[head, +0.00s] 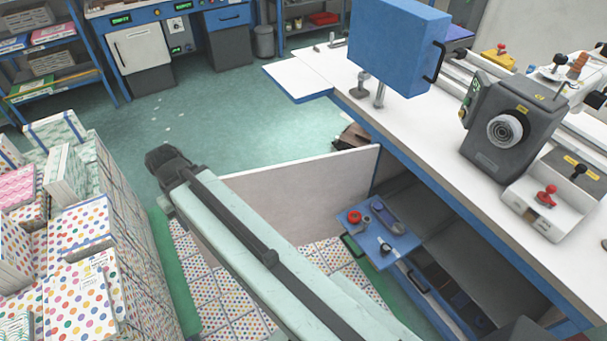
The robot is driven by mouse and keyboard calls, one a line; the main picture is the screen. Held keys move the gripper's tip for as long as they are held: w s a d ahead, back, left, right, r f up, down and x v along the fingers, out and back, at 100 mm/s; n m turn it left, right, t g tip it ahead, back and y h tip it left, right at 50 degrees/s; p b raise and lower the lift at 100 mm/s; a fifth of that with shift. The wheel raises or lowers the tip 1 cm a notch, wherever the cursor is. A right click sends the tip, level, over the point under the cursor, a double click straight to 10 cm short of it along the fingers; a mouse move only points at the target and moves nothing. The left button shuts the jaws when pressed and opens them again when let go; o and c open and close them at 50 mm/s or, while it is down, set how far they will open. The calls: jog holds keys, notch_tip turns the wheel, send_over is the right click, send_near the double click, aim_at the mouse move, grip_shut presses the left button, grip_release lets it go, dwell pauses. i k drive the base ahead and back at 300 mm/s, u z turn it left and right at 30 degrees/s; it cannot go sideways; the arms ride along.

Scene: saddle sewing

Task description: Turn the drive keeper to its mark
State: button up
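My arm reaches from the bottom edge toward the upper left, and my gripper (165,158) is its dark end, above the green floor. Its fingers are too small and dark to tell open from shut. It is far from the white bench (420,130). On the bench at right stands a grey machine head (492,155) with a round ringed dial (505,131) and yellow labels. In front of it, a white box (535,220) carries a red knob (547,193) and a black knob (579,170). I cannot tell which part is the drive keeper, and no mark is readable.
A blue box (395,45) with a black handle stands on the bench. A blue drawer or tray (372,245) with small parts juts out below. Stacks of patterned books (85,240) fill the left. Open green floor (235,125) lies in the middle.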

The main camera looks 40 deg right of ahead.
aim_at(367, 220)
jog(key=z, duration=2.7)
jog(key=k, duration=1.35)
jog(key=u, duration=0.45)
jog(key=i, duration=1.05)
jog(key=z, duration=0.05)
